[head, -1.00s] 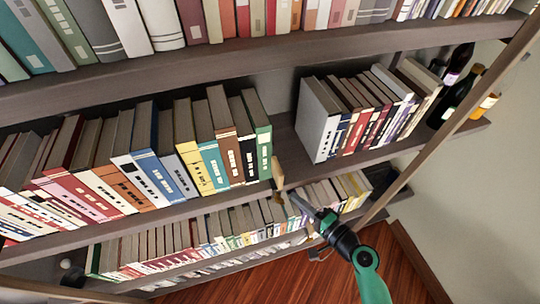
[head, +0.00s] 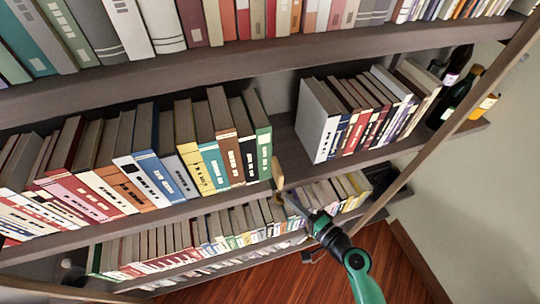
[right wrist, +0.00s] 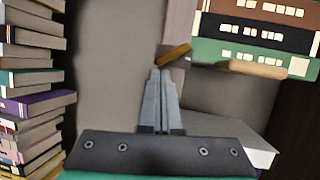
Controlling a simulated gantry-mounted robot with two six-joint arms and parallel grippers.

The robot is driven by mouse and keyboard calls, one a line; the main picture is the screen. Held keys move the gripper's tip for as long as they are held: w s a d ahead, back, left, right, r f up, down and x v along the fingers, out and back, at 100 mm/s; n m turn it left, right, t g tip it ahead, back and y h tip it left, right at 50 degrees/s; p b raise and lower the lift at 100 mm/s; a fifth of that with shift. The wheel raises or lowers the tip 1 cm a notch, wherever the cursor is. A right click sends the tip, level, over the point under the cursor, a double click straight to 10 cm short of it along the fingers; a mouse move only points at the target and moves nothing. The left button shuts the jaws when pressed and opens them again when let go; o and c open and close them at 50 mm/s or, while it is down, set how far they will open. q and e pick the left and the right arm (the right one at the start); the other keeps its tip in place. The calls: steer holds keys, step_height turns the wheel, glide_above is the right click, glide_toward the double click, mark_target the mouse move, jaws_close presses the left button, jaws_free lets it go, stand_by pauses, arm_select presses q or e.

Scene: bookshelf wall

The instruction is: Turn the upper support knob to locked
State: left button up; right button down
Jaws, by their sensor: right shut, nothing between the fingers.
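A small amber-brown bar (right wrist: 173,55), which looks like the support knob, sits on a grey fitting at the shelf edge and is tilted in the right wrist view. It also shows as a small brown piece (head: 279,198) below the tan piece in the head view. A paler tan bar (right wrist: 256,69) lies beside the green book. My right gripper (head: 288,197) is shut and empty, also seen in the right wrist view (right wrist: 161,72), with its tips just at the amber bar. I cannot tell whether they touch it. My left gripper is not in view.
Book rows fill the middle shelf (head: 305,173) and the shelf below. A grey book (head: 318,118) begins another row right of a gap. Dark bottles (head: 455,100) stand at the right end. A slanting wooden post (head: 440,130) crosses the right side.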

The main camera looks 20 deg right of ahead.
steer(key=shift+a, duration=0.55)
stand_by(0.4)
steer(key=d+b, duration=0.1)
steer(key=d, duration=0.3)
steer(key=shift+d, duration=0.1)
